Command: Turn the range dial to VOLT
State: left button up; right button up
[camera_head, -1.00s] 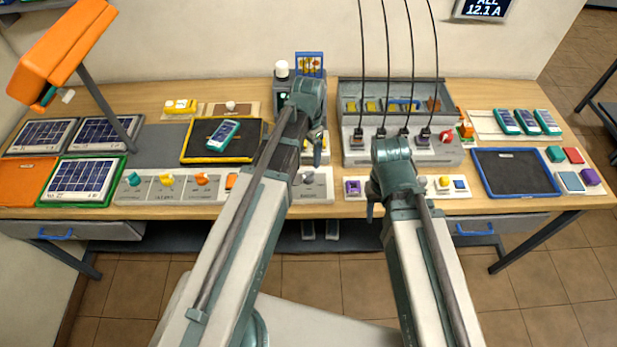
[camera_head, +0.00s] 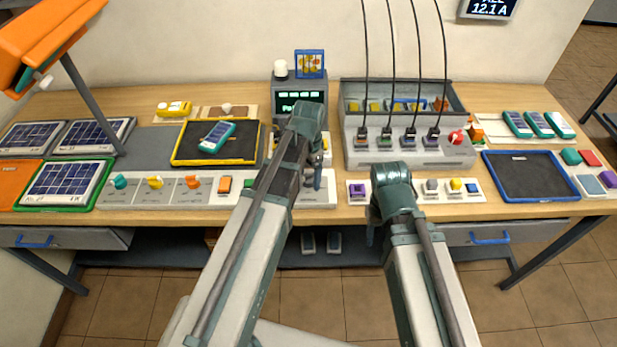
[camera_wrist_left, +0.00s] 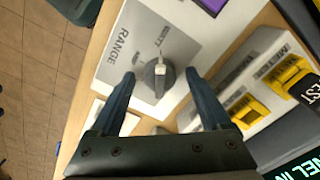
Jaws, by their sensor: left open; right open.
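The range dial (camera_wrist_left: 157,78) is a round dark grey knob with a pale raised bar, on a light plate (camera_wrist_left: 112,65) printed RANGE. In the left wrist view the bar runs roughly up and down the picture; the small labels around it are hard to read. My left gripper (camera_wrist_left: 161,76) is open, with one finger on each side of the dial and a gap to it. In the head view my left gripper (camera_head: 317,180) is over the plate (camera_head: 318,201) and hides the dial. My right gripper (camera_head: 372,230) hangs near the bench's front edge, clear of the dial.
Yellow clips (camera_wrist_left: 290,75) on a grey block stand right of the dial in the wrist view. A purple switch (camera_head: 357,189) is on the neighbouring panel. A row of knobs (camera_head: 155,182) lies to the left. A charger with cables (camera_head: 412,150) stands behind.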

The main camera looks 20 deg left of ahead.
pick_arm(q)
grip_shut()
dwell(0.4)
jog(key=n, duration=1.7)
jog(key=shift+n, duration=0.4)
jog(key=n, duration=0.5)
jog(key=shift+n, duration=0.7)
